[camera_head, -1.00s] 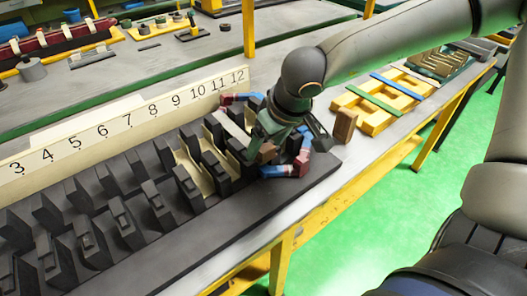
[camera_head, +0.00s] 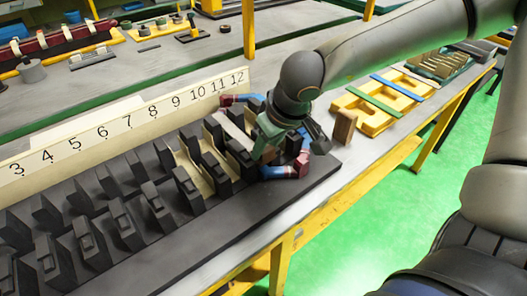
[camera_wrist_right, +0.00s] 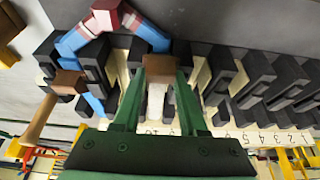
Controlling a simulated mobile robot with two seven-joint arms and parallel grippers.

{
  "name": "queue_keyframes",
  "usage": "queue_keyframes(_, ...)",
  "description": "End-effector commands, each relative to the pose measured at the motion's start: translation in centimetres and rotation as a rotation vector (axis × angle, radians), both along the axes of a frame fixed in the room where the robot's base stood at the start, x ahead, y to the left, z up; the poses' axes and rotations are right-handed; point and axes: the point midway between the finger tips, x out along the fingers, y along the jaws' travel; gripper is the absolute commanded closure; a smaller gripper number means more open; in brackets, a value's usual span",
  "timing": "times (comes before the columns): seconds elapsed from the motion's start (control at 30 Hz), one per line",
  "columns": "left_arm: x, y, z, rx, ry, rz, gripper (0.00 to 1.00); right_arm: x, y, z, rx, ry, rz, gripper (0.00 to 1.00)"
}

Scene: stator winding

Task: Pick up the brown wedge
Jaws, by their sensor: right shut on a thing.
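My right gripper (camera_head: 288,148) is low over the far right end of the dark slotted stator block (camera_head: 140,262). In the right wrist view its green fingers (camera_wrist_right: 158,82) are shut on a brown wedge (camera_wrist_right: 158,66), whose flat end shows between the fingertips. The wedge is over the slots beside the red and blue coil. I cannot tell how deep it sits in a slot. In the head view the gripper mostly hides it. My left gripper is not in view.
A red and blue coil (camera_head: 289,172) lies in slots at the block's right end. Another brown piece (camera_head: 344,126) stands upright right of the gripper. A numbered strip (camera_head: 130,122) runs behind the block. A yellow tray (camera_head: 378,121) lies farther right on the bench.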

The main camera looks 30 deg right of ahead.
Motion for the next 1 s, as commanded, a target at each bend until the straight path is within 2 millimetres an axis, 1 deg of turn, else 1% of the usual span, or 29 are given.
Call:
queue_keyframes(0.3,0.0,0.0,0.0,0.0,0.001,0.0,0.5,0.0,0.0,0.0,0.0,0.0,0.0,1.0)
queue_keyframes(0.4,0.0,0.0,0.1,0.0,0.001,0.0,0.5,0.0,0.0,0.5,0.001,-0.002,-0.001,1.0)
queue_keyframes(0.47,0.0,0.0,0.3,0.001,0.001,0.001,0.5,0.1,0.0,1.3,0.0,-0.005,-0.001,1.0)
queue_keyframes(0.63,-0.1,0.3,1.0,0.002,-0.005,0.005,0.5,0.2,0.0,4.7,0.001,-0.007,-0.003,1.0)
queue_keyframes(0.8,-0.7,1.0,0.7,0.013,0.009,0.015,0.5,0.1,0.0,7.9,0.001,-0.005,-0.002,1.0)
queue_keyframes(0.9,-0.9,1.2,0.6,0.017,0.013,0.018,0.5,0.1,0.0,9.2,0.0,-0.005,-0.001,1.0)
queue_keyframes(1.0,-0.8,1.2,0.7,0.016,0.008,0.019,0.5,0.0,0.0,9.8,0.0,-0.002,-0.001,1.0)
